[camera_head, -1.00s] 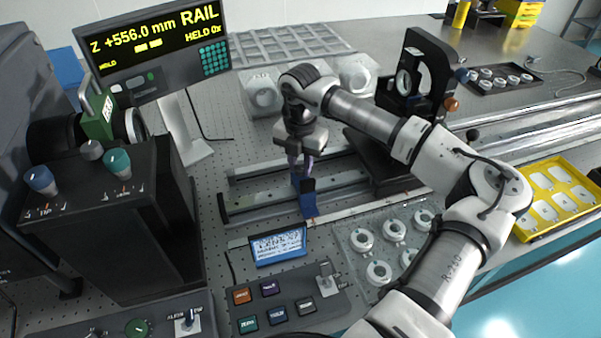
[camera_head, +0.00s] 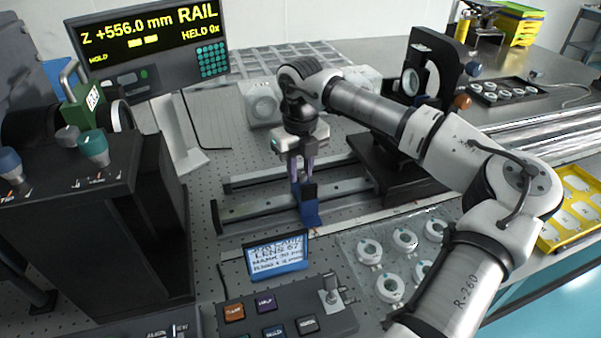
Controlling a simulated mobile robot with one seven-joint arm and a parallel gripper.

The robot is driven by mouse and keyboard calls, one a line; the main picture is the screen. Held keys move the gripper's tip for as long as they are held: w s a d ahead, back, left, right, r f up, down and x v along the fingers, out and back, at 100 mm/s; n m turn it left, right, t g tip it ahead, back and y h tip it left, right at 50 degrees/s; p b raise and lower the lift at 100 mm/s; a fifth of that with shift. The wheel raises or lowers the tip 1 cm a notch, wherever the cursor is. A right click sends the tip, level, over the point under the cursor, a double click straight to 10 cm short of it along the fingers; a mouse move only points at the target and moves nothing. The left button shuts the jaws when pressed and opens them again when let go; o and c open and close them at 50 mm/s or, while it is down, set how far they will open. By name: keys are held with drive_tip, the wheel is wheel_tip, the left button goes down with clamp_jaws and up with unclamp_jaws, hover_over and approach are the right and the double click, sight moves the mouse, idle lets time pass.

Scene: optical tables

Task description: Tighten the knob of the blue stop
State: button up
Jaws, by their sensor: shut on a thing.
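The blue stop (camera_head: 309,212) sits on the front rail (camera_head: 270,203), near the middle of the picture. Its dark upper part (camera_head: 308,190) shows just below my fingers. My gripper (camera_head: 301,178) points down over the stop from above. Its two fingers are close together at the top of the stop and shut on its knob. The knob itself is hidden between the fingers, so I cannot see how far it is turned.
A black lens mount (camera_head: 425,75) stands on a dark carriage right of my gripper. A small blue-framed screen (camera_head: 277,255) and a button box (camera_head: 285,308) are in front. A tray of round white parts (camera_head: 385,290) lies front right. A display reading +556.0 mm (camera_head: 150,45) stands back left.

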sight(300, 174)
drive_tip(key=n+b, duration=0.1)
drive_tip(key=n, duration=0.5)
drive_tip(key=shift+f+n, duration=0.1)
drive_tip(key=shift+n, duration=0.2)
drive_tip(key=n, duration=0.3)
drive_tip(key=shift+s+b, duration=0.1)
drive_tip(key=shift+b, duration=0.2)
drive_tip(key=shift+n, duration=2.1)
drive_tip(key=o, duration=1)
wheel_tip(300, 174, up, 14)
